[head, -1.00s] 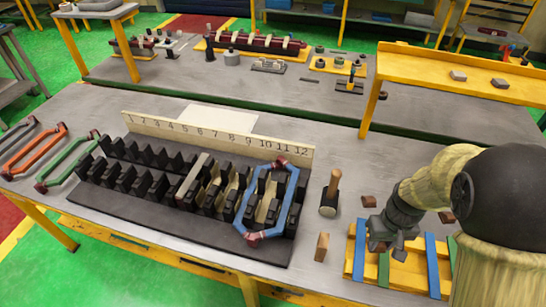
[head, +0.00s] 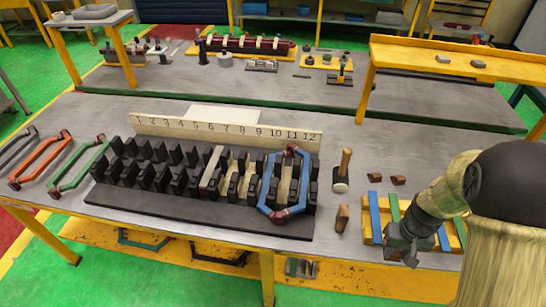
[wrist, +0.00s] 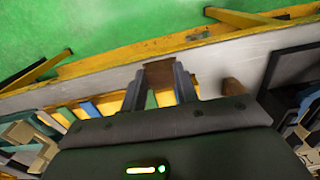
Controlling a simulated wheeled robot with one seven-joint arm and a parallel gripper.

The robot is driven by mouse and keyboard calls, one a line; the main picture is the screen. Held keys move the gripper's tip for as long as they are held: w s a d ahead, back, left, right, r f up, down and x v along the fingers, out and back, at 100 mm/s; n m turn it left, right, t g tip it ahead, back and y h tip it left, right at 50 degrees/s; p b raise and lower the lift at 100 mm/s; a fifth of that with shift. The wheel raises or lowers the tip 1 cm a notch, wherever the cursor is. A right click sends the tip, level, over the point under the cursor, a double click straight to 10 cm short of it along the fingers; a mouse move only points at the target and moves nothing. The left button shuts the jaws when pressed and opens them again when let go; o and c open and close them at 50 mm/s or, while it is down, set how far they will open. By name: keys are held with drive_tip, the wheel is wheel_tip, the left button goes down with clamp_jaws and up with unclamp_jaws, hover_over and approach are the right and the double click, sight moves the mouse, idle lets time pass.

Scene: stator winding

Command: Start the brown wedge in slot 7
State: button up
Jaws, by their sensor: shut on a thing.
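My gripper (wrist: 160,88) is shut on a brown wedge (wrist: 160,72) in the wrist view. In the head view my gripper (head: 408,256) is at the table's front right, by the slatted rack, and the wedge in it cannot be made out. The black slotted stator block (head: 200,212) lies left of it, well apart. A number strip (head: 225,131) marked 1 to 12 stands behind the block. A pale grey bar (head: 212,168) lies in the block near number 7; its exact slot is hard to tell. Cream-lined slots show right of it.
A blue coil (head: 267,187) sits at the block's right end. Two brown pieces (head: 398,180) lie behind the yellow rack (head: 372,233). Orange (head: 38,162) and green (head: 78,168) coils lie left.

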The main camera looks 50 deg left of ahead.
drive_tip(key=w+d+f+m, duration=0.2)
drive_tip(key=d+f+m, duration=0.1)
drive_tip(key=d, duration=0.8)
drive_tip(key=w+d+f+m, duration=0.2)
drive_tip(key=d+f+m, duration=0.2)
drive_tip(key=d, duration=0.8)
drive_tip(key=shift+w+d+m, duration=0.15)
drive_tip(key=shift+w+m, duration=0.25)
